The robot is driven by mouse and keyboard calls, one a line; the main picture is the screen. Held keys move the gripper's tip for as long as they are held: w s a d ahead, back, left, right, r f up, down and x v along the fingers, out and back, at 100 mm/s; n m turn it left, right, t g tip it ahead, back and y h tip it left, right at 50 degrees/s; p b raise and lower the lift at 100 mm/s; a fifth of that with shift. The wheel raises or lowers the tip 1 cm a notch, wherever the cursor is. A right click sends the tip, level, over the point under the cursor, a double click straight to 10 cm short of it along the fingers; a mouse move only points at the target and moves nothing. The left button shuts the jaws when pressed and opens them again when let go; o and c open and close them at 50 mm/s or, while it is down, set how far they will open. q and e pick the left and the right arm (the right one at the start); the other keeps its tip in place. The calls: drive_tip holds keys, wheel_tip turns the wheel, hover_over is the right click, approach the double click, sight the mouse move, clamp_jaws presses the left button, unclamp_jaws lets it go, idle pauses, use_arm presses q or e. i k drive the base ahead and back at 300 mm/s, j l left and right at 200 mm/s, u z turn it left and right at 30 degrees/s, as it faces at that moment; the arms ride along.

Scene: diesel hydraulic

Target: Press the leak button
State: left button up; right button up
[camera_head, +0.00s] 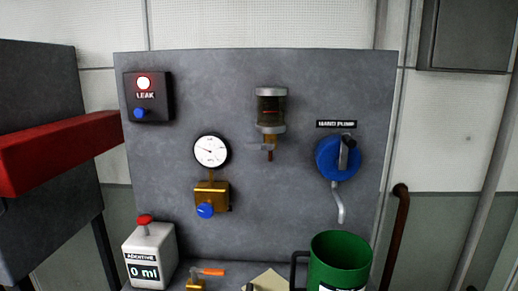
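The leak box (149,97) is a dark box at the upper left of the grey panel. It has a lit lamp (144,83) with a red rim and white centre, the label LEAK below it, and a blue button (139,113) at its lower left. Nothing touches the button or stands in front of it. Neither of my grippers shows in the head view.
The grey panel (290,200) also bears a gauge (211,151), a brass valve with a blue knob (206,210), a glass bowl (271,106) and a blue hand pump (334,160). A red bar (60,152) juts in at left. A white additive bottle (150,257) and green jug (341,262) stand below.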

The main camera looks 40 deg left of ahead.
sight(140, 112)
drive_tip(key=u, duration=1.85)
